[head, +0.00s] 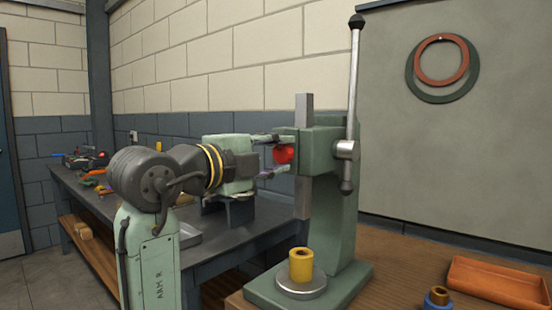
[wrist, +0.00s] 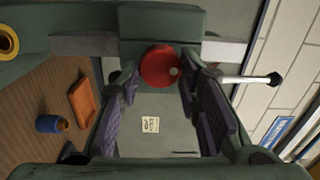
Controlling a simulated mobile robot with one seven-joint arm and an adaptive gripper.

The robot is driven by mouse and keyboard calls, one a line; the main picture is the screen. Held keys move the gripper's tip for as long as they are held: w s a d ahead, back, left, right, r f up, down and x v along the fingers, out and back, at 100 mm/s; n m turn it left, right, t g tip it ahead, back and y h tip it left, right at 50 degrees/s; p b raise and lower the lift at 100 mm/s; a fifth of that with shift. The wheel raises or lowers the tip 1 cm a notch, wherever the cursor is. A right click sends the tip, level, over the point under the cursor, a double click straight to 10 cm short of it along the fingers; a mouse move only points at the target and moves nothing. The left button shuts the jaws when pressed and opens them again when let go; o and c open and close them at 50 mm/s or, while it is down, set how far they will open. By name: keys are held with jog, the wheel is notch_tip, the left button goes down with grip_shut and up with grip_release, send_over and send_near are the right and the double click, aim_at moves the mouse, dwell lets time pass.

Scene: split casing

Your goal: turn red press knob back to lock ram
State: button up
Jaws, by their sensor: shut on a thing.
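The red knob (head: 284,154) sits on the side of the green press (head: 328,190) head, next to the grey upright ram (head: 304,215). My gripper (head: 273,155) reaches it from the left, with one finger above the knob and one below. In the wrist view the red knob (wrist: 160,66) lies between the purple-padded fingers of my gripper (wrist: 158,85), near their tips. My gripper is shut on the knob. The exact contact of the pads is partly hidden. The press lever (head: 353,100) stands nearly upright, with a black ball at its top.
A yellow bushing (head: 301,265) stands on the round plate (head: 301,285) of the press base. An orange tray (head: 498,284) and a blue part with a brass-coloured top (head: 438,297) are on the wooden bench at right. A dark workbench (head: 150,197) with tools runs behind my arm.

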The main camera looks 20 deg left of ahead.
jog(key=shift+m, duration=0.4)
jog(key=o, duration=1.1)
jog(key=v, duration=1.2)
